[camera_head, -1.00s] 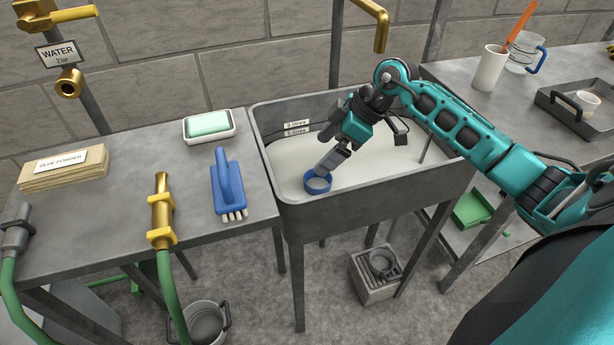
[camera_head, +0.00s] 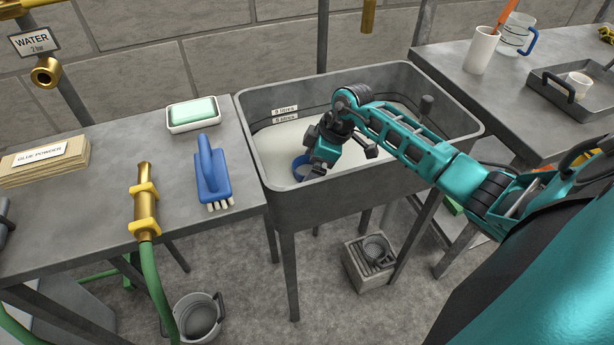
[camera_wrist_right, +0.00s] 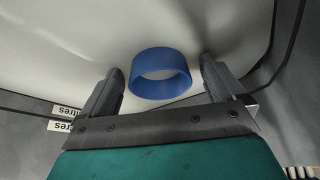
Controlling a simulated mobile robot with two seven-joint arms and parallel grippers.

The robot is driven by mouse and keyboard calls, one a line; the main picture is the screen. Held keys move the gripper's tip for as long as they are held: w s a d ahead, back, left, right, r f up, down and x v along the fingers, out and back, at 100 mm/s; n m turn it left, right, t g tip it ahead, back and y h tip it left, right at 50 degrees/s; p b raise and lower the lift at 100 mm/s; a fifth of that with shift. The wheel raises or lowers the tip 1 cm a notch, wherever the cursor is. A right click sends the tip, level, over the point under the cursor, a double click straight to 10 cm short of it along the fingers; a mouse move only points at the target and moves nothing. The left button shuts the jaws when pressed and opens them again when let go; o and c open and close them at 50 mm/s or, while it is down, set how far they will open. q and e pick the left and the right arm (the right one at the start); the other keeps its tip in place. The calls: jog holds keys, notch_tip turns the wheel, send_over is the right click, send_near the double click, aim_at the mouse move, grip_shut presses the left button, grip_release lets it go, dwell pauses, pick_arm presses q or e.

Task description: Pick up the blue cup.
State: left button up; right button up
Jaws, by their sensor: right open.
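The blue cup (camera_head: 299,169) is in the sink basin, standing in or on the pale off-white contents. In the head view its right side is hidden behind my right gripper (camera_head: 312,172). In the right wrist view the cup (camera_wrist_right: 160,89) shows as a short blue ring with an open top and pale material inside. My right gripper (camera_wrist_right: 162,70) is open, with one finger on each side of the cup and a visible gap at both sides. My left gripper is not in view.
The grey basin (camera_head: 350,198) has raised walls around the cup. On the left bench are a blue brush (camera_head: 211,172), a soap dish (camera_head: 193,125) and a brass nozzle (camera_head: 145,210). A white cup (camera_head: 481,50) and a tray (camera_head: 590,117) stand on the right bench.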

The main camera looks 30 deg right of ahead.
jog(key=x, duration=0.2)
jog(key=shift+w+a+f, duration=0.1)
jog(key=shift+w+f, duration=0.05)
jog(key=shift+f, duration=0.25)
jog(key=shift+c, duration=0.4)
jog(key=c, duration=1)
